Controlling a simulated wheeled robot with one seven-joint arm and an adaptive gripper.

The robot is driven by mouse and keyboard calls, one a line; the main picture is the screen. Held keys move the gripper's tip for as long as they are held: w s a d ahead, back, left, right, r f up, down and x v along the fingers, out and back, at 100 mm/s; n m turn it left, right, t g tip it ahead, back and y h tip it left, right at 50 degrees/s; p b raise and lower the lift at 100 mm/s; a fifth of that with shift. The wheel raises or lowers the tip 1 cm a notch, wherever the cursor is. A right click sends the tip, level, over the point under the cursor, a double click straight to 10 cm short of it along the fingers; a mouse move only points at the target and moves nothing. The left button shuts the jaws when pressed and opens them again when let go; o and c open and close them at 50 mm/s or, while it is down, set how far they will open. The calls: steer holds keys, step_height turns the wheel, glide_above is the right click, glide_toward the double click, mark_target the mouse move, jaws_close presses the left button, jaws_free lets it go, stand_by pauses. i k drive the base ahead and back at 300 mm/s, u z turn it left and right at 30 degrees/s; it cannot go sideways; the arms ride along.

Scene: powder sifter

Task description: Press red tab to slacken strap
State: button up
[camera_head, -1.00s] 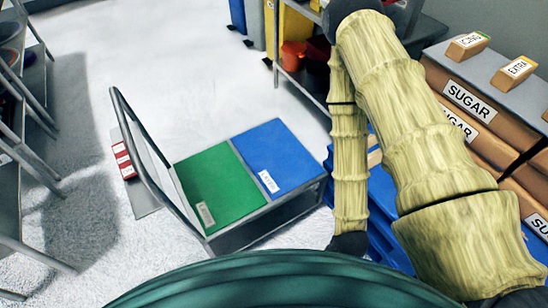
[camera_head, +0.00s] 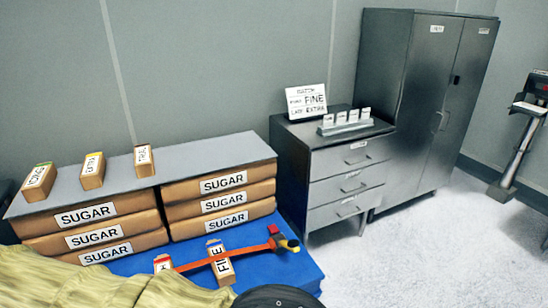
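An orange-red strap (camera_head: 246,251) runs across the front of a blue pallet (camera_head: 262,270), over a box marked FINE (camera_head: 221,264) and by a second small labelled box (camera_head: 163,263). At the strap's right end is a small buckle (camera_head: 288,245) with yellow and dark parts. A small red piece (camera_head: 273,230) shows just above the strap end; I cannot tell if it is the tab. The strap looks straight. My arm fills the bottom left and hides part of the pallet front. My gripper's fingers are not in view.
Stacked SUGAR sacks (camera_head: 223,201) stand behind the strap under a grey board (camera_head: 110,190) bearing several small boxes. A drawer unit (camera_head: 345,185) with a FINE sign (camera_head: 306,100) and a tall cabinet (camera_head: 425,110) stand right. The floor at lower right is clear.

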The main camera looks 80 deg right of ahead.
mark_target(273, 228)
steer(key=z, duration=2.85)
